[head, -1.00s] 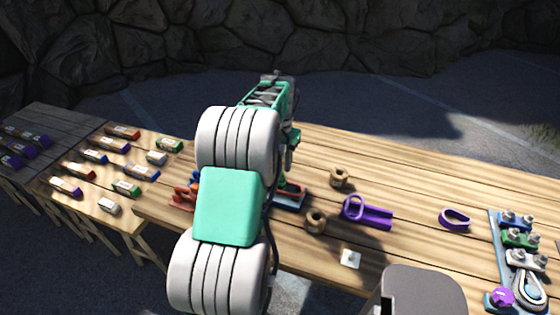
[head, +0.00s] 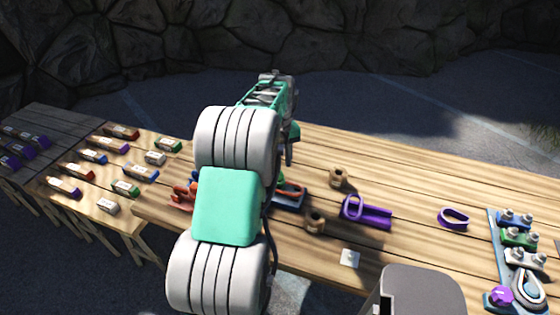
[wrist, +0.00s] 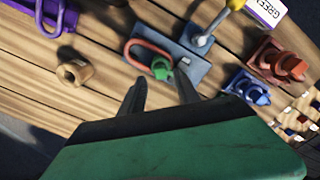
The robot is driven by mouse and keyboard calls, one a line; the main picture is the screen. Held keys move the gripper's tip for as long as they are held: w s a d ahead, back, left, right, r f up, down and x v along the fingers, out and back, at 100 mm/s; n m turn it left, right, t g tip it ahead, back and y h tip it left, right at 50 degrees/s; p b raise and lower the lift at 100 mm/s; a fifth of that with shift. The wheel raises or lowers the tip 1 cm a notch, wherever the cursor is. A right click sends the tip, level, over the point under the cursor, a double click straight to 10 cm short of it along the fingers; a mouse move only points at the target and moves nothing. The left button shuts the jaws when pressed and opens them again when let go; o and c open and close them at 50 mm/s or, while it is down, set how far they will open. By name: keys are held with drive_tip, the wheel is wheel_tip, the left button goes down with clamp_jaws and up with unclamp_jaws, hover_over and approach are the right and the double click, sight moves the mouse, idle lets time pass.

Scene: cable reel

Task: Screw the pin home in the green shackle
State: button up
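A green piece (wrist: 161,68), which seems to be the green shackle or its pin, sits at the end of a reddish loop (wrist: 150,48) on a blue-grey plate (wrist: 180,72). How deep the pin sits cannot be told. My gripper (wrist: 160,92) is open and empty in the wrist view. Its two fingers are apart, with the green piece just beyond the gap between their tips. In the head view my gripper (head: 289,153) is above the table, and my arm partly hides the plate (head: 290,203) and its reddish loop (head: 292,186).
A grey post with a yellow top (wrist: 236,4) stands beside the loop. Orange-brown (wrist: 278,62) and blue (wrist: 251,90) fittings lie to its right. A brass collar (wrist: 73,72) and a purple holder (head: 367,213) are nearby.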

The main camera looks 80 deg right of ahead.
sight(280, 173)
drive_tip(key=shift+f, duration=0.1)
drive_tip(key=shift+d+f+b, duration=0.15)
drive_tip(key=shift+f+b, duration=1.1)
drive_tip(key=shift+f, duration=1.05)
clamp_jaws()
